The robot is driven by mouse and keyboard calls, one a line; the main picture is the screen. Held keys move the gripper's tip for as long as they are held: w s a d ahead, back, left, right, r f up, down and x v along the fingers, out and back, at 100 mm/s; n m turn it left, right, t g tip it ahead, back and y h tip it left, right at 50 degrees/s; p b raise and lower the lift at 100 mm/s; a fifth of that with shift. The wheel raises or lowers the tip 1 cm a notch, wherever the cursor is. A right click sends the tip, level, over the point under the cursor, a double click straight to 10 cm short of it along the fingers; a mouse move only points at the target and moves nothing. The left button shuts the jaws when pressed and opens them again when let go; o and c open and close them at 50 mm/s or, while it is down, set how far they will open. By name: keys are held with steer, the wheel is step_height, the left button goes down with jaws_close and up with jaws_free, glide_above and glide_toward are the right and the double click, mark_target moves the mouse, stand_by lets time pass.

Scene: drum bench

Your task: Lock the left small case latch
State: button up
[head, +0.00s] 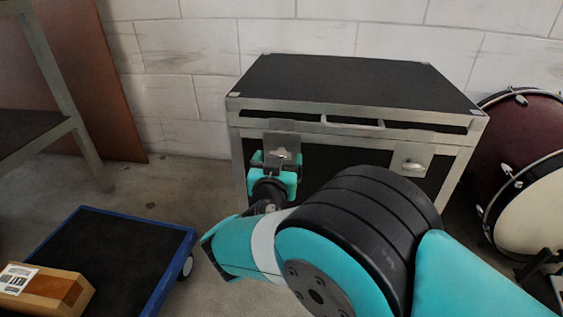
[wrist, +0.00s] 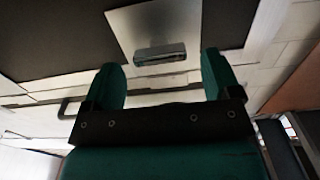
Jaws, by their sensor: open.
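The small case (head: 350,88) is black with silver metal edges and stands against the wall in the head view. Its left latch (head: 283,139) is a grey metal plate on the front face, near the upper left corner. In the wrist view the latch plate (wrist: 155,25) shows at the top, with a small dark-edged metal tab (wrist: 160,53) at its lower end. My gripper (head: 275,164) is open in front of this latch. In the wrist view its two teal fingers (wrist: 163,78) stand apart, one on either side below the tab. I cannot tell whether they touch it.
A right latch (head: 412,161) sits on the same front face. A maroon drum (head: 520,135) stands right of the case. A blue-edged dolly (head: 115,248) with a wooden box (head: 45,290) is at lower left, beside a metal-framed rack (head: 65,90). Floor between dolly and case is clear.

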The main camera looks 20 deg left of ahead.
mark_target(281, 154)
steer(key=shift+x, duration=1.1)
steer(key=c, duration=0.9)
